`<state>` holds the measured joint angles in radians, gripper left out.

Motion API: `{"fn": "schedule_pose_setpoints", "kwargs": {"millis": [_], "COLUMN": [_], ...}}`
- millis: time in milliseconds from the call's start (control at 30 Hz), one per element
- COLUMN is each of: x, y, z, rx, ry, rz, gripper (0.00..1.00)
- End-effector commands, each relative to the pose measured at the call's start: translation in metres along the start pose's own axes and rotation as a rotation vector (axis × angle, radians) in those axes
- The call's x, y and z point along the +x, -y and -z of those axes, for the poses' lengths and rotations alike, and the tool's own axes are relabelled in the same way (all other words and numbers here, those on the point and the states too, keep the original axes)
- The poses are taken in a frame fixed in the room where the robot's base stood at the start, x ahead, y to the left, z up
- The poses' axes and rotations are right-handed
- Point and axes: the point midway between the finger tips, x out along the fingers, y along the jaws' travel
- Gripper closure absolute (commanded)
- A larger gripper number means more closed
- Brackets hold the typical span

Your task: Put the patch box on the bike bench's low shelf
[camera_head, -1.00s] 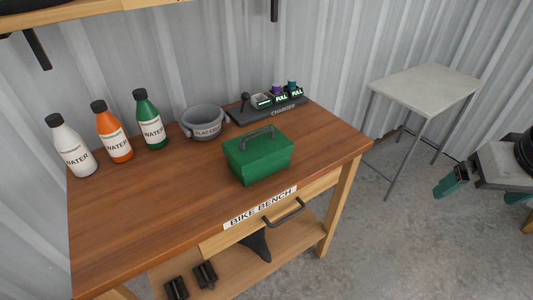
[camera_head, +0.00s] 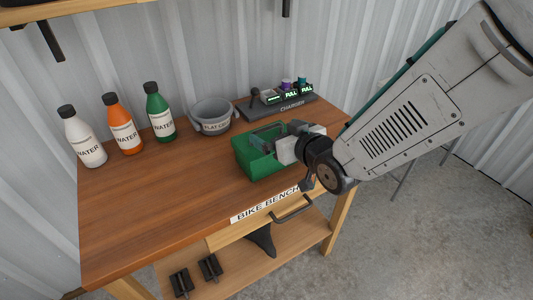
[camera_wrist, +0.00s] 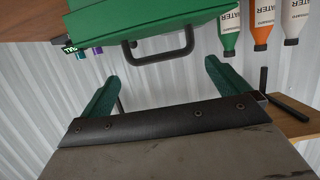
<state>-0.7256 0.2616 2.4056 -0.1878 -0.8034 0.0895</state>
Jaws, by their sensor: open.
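The patch box, a green box (camera_head: 250,163) with a dark handle on its lid, stands on the wooden top of the bike bench (camera_head: 150,215). My gripper (camera_head: 266,142) comes in from the right, above the box's lid, and partly covers it. In the wrist view the picture is upside down, with the box (camera_wrist: 150,16) at the top and its handle (camera_wrist: 160,50) hanging below it. There the fingers of my gripper (camera_wrist: 160,78) are spread, with nothing between them; the handle is just past their tips. The bench's low shelf (camera_head: 228,283) shows under the drawer.
Two black pedal-like blocks (camera_head: 196,274) and a dark pointed piece (camera_head: 262,240) are on the low shelf. White, orange and green bottles (camera_head: 123,130), a grey tub (camera_head: 212,116) and a charger (camera_head: 285,106) line the bench's back. The drawer handle (camera_head: 293,210) juts out in front.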

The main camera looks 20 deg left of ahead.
Motion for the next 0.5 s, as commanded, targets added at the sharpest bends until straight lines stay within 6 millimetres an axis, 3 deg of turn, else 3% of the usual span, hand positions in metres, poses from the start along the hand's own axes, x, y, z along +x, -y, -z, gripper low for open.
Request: {"fn": "schedule_pose_setpoints", "kwargs": {"millis": [300,500], "x": [0.044,0.058], "y": [0.002,0.002], "z": [-0.005,-0.004], "rx": [0.001,0.001], "ry": [0.002,0.0], "rz": [-0.002,-0.002], "gripper": [0.0,0.0]}}
